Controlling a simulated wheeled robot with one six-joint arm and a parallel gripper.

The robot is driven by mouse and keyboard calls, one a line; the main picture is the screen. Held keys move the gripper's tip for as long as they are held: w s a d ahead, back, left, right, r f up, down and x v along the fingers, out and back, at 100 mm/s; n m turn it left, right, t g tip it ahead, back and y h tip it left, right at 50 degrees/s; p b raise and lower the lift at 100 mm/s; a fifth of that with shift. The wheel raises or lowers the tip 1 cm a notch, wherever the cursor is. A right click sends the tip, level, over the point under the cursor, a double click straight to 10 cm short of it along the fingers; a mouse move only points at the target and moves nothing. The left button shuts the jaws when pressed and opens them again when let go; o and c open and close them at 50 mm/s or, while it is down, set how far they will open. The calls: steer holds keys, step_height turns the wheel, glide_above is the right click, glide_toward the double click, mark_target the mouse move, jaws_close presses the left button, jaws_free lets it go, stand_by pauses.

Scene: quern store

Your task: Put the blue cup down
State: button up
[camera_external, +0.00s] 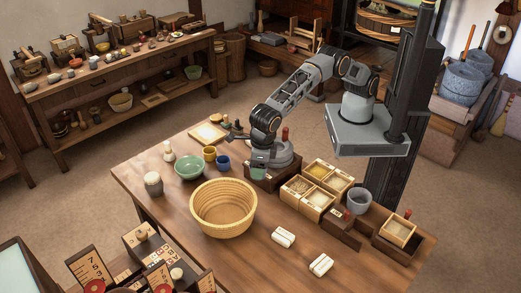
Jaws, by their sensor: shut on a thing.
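The blue cup (223,162) stands upright on the wooden table (165,205), just right of a yellow cup (209,153) and behind the big basket. My gripper (258,166) points down to the right of the blue cup, apart from it. It is shut on a small green cup (258,174), which is in front of the left side of the quern (285,155). The fingers are small and dark, and the contact is hard to make out. I cannot tell whether the green cup touches anything below it.
A woven basket (223,208) fills the table's middle. A green bowl (189,167) and a grey jar (153,184) stand left. Grain boxes (311,198), a grey cup (359,201) and two white blocks (283,237) are right. Bare wood shows at the front right.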

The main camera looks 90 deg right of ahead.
steer(key=w+a+f+p, duration=0.1)
steer(key=w+a+f, duration=0.1)
steer(key=f, duration=0.6)
steer(key=shift+w+a+f+p, duration=0.2)
steer(key=shift+w+a+p, duration=0.2)
steer(key=shift+w, duration=0.2)
steer(key=shift+f+b, duration=0.4)
steer(key=shift+f, duration=0.05)
steer(key=o, duration=0.9)
steer(key=shift+o, duration=0.2)
steer(key=shift+r, duration=0.1)
